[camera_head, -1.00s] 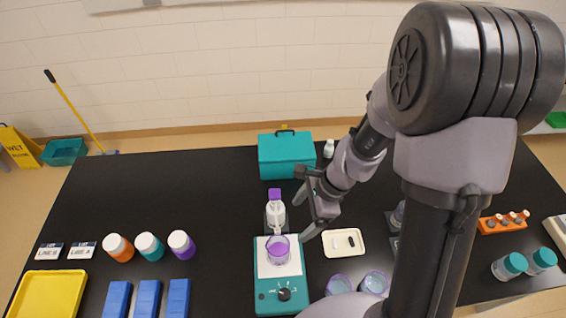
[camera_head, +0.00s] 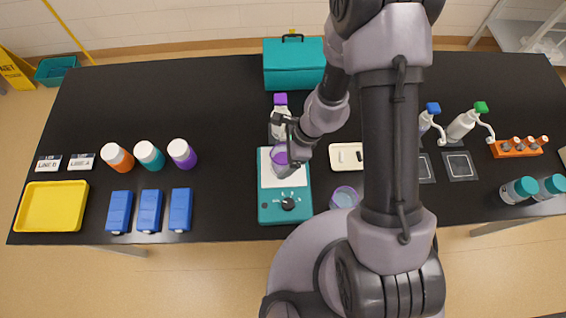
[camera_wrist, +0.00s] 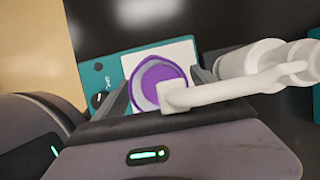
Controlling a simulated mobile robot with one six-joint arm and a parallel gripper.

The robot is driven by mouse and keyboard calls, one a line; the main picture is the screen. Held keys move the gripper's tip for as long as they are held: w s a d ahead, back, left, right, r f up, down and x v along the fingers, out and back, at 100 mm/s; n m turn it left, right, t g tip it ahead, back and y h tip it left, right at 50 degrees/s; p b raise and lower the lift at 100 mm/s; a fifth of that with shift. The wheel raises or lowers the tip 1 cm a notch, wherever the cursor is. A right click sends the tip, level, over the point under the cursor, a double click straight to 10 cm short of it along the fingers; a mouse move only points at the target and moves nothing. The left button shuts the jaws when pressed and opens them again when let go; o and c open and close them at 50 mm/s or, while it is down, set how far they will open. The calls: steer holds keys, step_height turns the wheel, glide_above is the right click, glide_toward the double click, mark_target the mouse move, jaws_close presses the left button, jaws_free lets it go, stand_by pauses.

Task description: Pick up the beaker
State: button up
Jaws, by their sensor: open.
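The beaker (camera_head: 279,157) holds purple liquid and stands upright on the white top of a teal stirrer plate (camera_head: 270,210). My gripper (camera_head: 287,146) is open at the beaker, coming in from the right. In the wrist view the beaker (camera_wrist: 146,84) appears between the two spread fingers of my gripper (camera_wrist: 160,90). Whether either finger touches it, I cannot tell. The white spout of a pump bottle (camera_wrist: 262,62) crosses in front of part of the beaker there. My gripper hides part of the beaker in the head view.
A purple-capped pump bottle (camera_head: 280,115) stands just behind the beaker, close to my gripper. A cream tray (camera_head: 346,157) and another purple-tinted vessel (camera_head: 345,196) lie to the right. A teal box (camera_head: 293,68) is at the back.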

steer(key=shift+r, duration=0.1)
steer(key=c, duration=1.6)
steer(key=shift+o, duration=0.2)
